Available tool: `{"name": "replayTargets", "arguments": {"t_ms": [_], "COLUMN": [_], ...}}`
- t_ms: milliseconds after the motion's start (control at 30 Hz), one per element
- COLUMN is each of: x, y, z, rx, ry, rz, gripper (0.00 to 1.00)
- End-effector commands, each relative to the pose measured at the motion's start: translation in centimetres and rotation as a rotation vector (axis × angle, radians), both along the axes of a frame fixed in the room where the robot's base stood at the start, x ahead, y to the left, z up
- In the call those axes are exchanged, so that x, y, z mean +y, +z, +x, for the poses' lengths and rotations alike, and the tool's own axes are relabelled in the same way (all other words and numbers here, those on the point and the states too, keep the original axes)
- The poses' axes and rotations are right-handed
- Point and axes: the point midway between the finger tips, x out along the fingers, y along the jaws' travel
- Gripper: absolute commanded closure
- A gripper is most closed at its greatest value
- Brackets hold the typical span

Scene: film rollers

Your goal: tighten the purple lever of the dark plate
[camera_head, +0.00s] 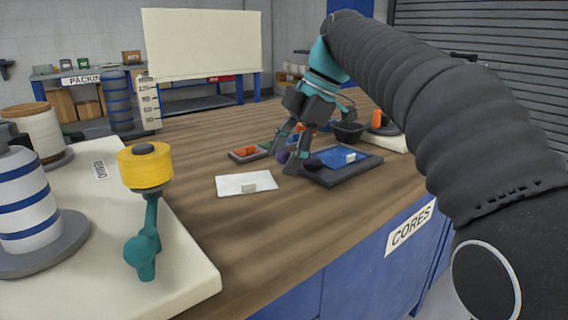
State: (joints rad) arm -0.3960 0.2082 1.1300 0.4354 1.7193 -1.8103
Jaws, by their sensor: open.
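The dark plate (338,182) lies on the wooden table, with a blue face and a small pale block (350,157) on it. A purple rounded knob (282,156), which looks like the lever's end, shows at the plate's left side. A darker rounded piece (312,163) sits at the plate's left part. My gripper (284,158) points down over that side, open, with its fingers around or just in front of the purple knob. I cannot tell whether they touch it. The rest of the lever is hidden by the fingers.
A white plate (232,185) with a grey block lies to the left, with a small dark tray (246,154) holding an orange piece behind it. A black bin (348,132) stands behind the plate. A yellow roll on a teal stand (145,170) is front left. The table's front middle is clear.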

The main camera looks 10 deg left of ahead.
Motion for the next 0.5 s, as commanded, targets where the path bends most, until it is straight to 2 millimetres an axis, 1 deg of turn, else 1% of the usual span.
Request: {"name": "replayTargets", "arguments": {"t_ms": [133, 400, 433, 467, 500], "x": [0.27, 0.31, 0.33, 0.32, 0.31], "y": [-0.67, -0.73, -0.72, -0.73, -0.73], "z": [-0.11, -0.1, -0.1, -0.09, -0.1], "rx": [0.001, 0.0, 0.0, 0.0, 0.0], "ry": [0.0, 0.0, 0.0, 0.0, 0.0], "rz": [-0.001, 0.0, 0.0, 0.0, 0.0], "gripper": [0.45, 0.45, 0.5, 0.58, 0.68]}}
